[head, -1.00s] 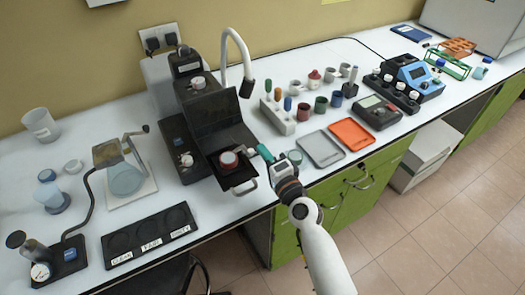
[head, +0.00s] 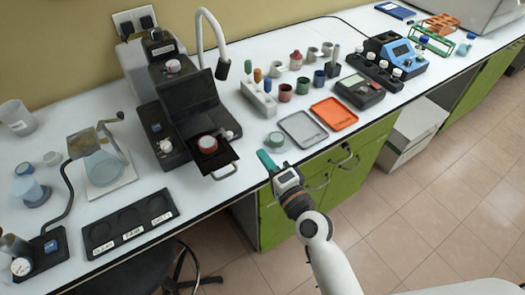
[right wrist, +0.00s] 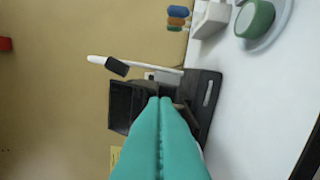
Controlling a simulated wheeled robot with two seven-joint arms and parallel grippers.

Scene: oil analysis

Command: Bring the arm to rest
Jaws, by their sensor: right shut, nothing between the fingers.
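My right gripper (head: 263,158), with teal fingers, is over the front edge of the white counter in the head view. Its fingers are shut and empty; they also fill the lower middle of the right wrist view (right wrist: 160,104). The black instrument (head: 185,100) stands to its left, with a pulled-out tray (head: 222,172) holding a red-and-white round container (head: 207,145). The fingers are apart from that tray. My left gripper is not in view.
A small round green-and-clear container (head: 275,140) stands just behind the fingertips. A grey tray (head: 303,129) and an orange tray (head: 334,114) lie to the right. A black labelled holder (head: 130,222) lies at the left. Floor is open in front of the green cabinets.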

